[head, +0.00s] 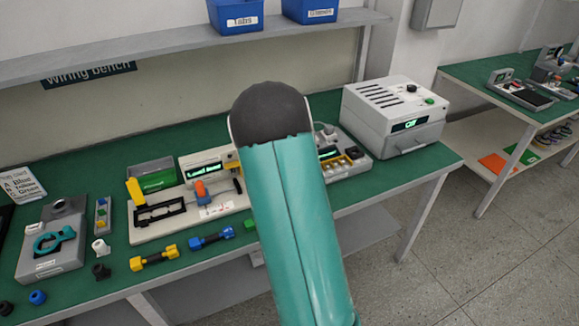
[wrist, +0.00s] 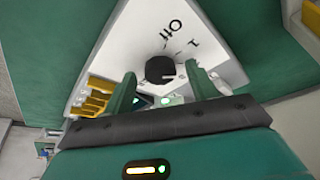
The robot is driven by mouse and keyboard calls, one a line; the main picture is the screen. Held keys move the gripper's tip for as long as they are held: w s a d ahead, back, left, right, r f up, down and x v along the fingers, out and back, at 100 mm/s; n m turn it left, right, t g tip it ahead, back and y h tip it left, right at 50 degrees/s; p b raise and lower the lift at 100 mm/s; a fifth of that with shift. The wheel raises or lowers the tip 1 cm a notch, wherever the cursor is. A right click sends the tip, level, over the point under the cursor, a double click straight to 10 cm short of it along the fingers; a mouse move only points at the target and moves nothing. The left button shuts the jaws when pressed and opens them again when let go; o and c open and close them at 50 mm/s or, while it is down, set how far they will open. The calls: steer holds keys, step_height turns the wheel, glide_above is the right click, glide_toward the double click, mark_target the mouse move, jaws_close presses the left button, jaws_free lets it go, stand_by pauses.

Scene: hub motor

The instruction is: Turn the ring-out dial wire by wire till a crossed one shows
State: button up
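The ring-out dial is a round black knob (wrist: 159,69) on a pale tester panel (wrist: 136,38). The label "Off" and a mark like "1" are printed beside it. A pale line shows at the knob's right edge; I cannot tell which mark it points to. My gripper (wrist: 161,73) is open, with one green finger on each side of the knob and gaps between; contact is not visible. A small green light (wrist: 165,100) shows between the fingers. In the head view my arm hides the gripper and part of the tester (head: 352,167), whose lit display (head: 328,153) is unreadable.
Yellow sockets (wrist: 97,97) line the tester's left side in the wrist view. A white box with a lit display (head: 397,112) stands right of the tester. Blue bins (head: 236,14) sit on the shelf above.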

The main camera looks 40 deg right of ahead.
steer(key=v, duration=1.3)
steer(key=shift+a+r, duration=0.15)
steer(key=shift+r, duration=0.2)
steer(key=shift+s, duration=0.15)
stand_by(1.3)
